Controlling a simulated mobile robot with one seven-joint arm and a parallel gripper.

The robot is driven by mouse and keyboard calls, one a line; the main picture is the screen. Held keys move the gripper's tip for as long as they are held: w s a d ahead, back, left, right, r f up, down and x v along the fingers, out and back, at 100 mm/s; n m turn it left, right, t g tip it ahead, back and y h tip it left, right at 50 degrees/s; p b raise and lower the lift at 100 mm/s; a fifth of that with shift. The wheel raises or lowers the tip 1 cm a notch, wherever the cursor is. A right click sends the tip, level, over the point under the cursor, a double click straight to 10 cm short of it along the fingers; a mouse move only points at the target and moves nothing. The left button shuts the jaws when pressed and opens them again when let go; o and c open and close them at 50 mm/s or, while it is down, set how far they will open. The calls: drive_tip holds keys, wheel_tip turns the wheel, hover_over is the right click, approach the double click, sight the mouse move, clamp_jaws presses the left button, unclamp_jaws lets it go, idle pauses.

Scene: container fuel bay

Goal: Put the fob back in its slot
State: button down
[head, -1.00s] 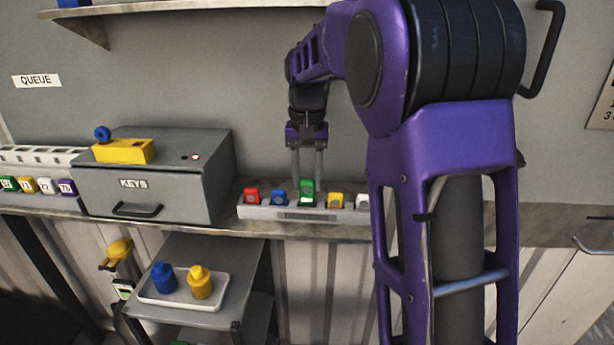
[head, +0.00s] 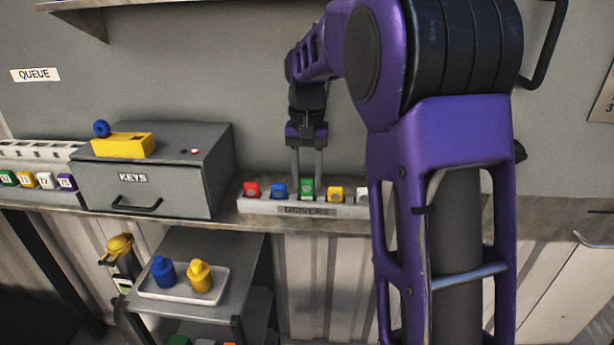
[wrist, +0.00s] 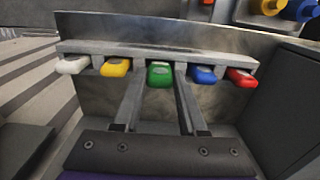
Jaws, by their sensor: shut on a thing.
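The green fob (head: 307,187) is at the middle place of the pale rack labelled DRIVERS (head: 250,206), in line with the other fobs. My gripper (head: 307,177) reaches down from above and is shut on it. In the wrist view the green fob (wrist: 159,75) sits between the two fingertips of my gripper (wrist: 160,78), at the rack's (wrist: 200,52) edge. The fob's lower part and the inside of its slot are hidden, so I cannot tell how deep it sits.
Red (head: 252,189), blue (head: 279,190), yellow (head: 336,194) and white (head: 390,196) fobs flank it closely. A grey KEYS box (head: 165,195) with a yellow block (head: 124,146) on top stands left. A tray (head: 222,287) with two bottles is below.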

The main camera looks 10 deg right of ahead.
drive_tip(key=shift+f, duration=0.15)
drive_tip(key=shift+f, duration=0.5)
drive_tip(key=shift+f, duration=0.15)
drive_tip(key=shift+c, duration=1.9)
unclamp_jaws()
wheel_tip(320, 180, up, 8)
drive_tip(key=shift+f+p, duration=0.2)
drive_tip(key=shift+p, duration=0.3)
